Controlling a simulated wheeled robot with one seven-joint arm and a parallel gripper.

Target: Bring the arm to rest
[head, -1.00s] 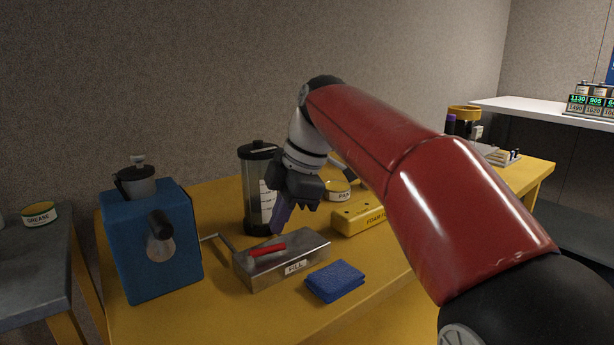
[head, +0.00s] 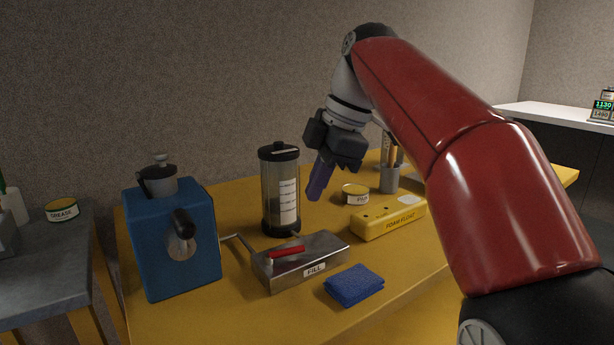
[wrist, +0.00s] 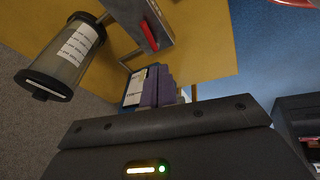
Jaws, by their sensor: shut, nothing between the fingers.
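My gripper (head: 318,180) hangs above the yellow bench (head: 237,199), its purple fingers pointing down and shut with nothing between them. In the wrist view the fingers (wrist: 158,88) show close together at the middle. My red arm reaches in from the right of the head view. The gripper is apart from everything on the bench. It is above and right of the clear cylinder (head: 280,190) with a black lid, and behind the metal FILL box (head: 310,262) with its red lever (head: 287,251).
A blue box with a crank (head: 175,245) stands at left. A blue cloth (head: 353,286), a yellow FOAM FLOAT block (head: 390,220), a small yellow-lidded tin (head: 355,194) and a grey cup (head: 390,178) are on the bench. A GREASE tin (head: 62,211) sits on the grey side table.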

